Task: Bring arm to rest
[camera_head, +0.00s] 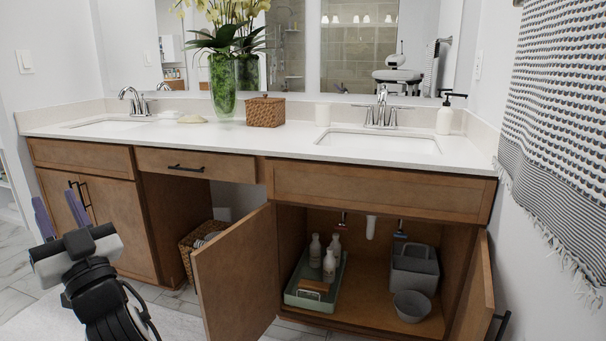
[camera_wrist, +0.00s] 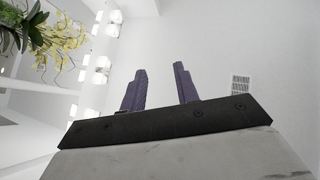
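My gripper (camera_head: 60,214) is at the lower left in the head view, in front of the closed left cabinet doors. Its two purple fingers point up and stand apart with nothing between them. In the wrist view my gripper (camera_wrist: 160,88) shows the same two fingers apart and empty, against the white wall and ceiling. My arm's wrist is folded below it at the bottom left of the head view. No object touches the fingers.
The cabinet's open left door (camera_head: 236,275) juts out right of my arm; the right door (camera_head: 470,295) is open too. Inside are a green tray (camera_head: 301,300) with bottles, a grey box (camera_head: 414,272) and a bowl (camera_head: 412,306). A vase (camera_head: 222,88) stands on the countertop (camera_head: 260,140).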

